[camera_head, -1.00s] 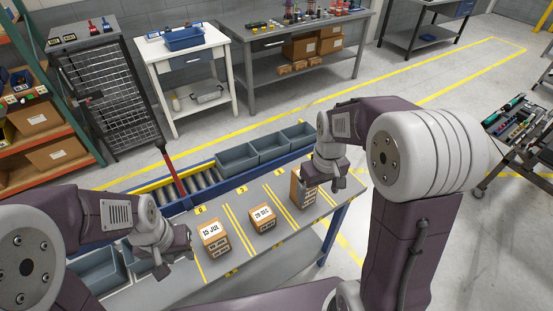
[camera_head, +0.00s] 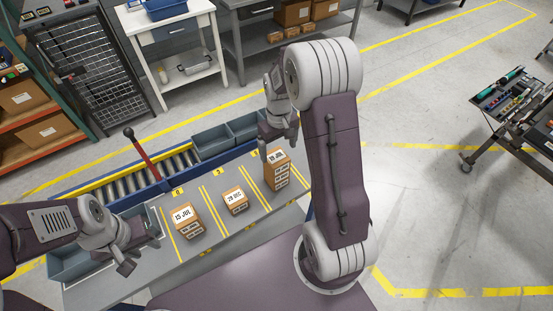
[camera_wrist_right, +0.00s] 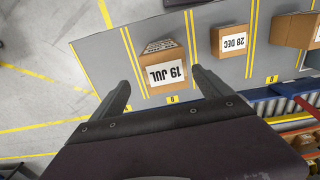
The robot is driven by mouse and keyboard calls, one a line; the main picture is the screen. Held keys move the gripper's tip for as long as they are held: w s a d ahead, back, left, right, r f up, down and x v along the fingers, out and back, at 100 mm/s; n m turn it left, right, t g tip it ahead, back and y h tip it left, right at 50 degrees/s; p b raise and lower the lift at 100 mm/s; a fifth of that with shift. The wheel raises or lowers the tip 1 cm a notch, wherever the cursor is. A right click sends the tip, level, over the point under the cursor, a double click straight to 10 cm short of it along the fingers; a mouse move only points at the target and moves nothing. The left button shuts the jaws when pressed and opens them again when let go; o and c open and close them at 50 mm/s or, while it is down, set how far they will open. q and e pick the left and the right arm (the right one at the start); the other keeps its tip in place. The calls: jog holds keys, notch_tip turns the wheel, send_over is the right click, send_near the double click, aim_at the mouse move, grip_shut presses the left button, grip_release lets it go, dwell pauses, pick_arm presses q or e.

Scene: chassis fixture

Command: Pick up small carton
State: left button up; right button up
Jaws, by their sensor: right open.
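Three brown cartons stand on the grey bench (camera_head: 215,193). The smallest, labelled 28 DEC (camera_head: 235,202), is in the middle; it also shows in the right wrist view (camera_wrist_right: 230,41). A carton labelled 15 JUL (camera_head: 187,222) stands left of it. A taller carton labelled 19 JUL (camera_head: 277,170) stands right of it. My right gripper (camera_head: 277,138) is just behind the tall carton's top. In the right wrist view its fingers (camera_wrist_right: 160,82) are apart and empty, pointing towards the 19 JUL carton (camera_wrist_right: 165,68). My left gripper (camera_head: 126,265) hangs left of the 15 JUL carton; its jaw gap is unclear.
Behind the bench runs a roller conveyor (camera_head: 125,182) with grey bins (camera_head: 212,142). A red lever (camera_head: 143,155) rises at its edge. Grey bins also lie left, by my left arm. Yellow stripes divide the bench into lanes.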

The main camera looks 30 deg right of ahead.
aim_at(276, 157)
jog(key=shift+a+f, duration=0.1)
jog(key=shift+f, duration=0.15)
jog(key=f, duration=0.1)
jog(key=f+p, duration=0.1)
jog(key=a+f, duration=0.1)
jog(key=f, duration=0.1)
jog(key=shift+s+p, duration=0.25)
jog(key=shift+p, duration=0.15)
jog(key=shift+w+d+f, duration=0.15)
jog(key=shift+f, duration=0.2)
jog(key=c, duration=1.8)
jog(key=shift+r, duration=0.1)
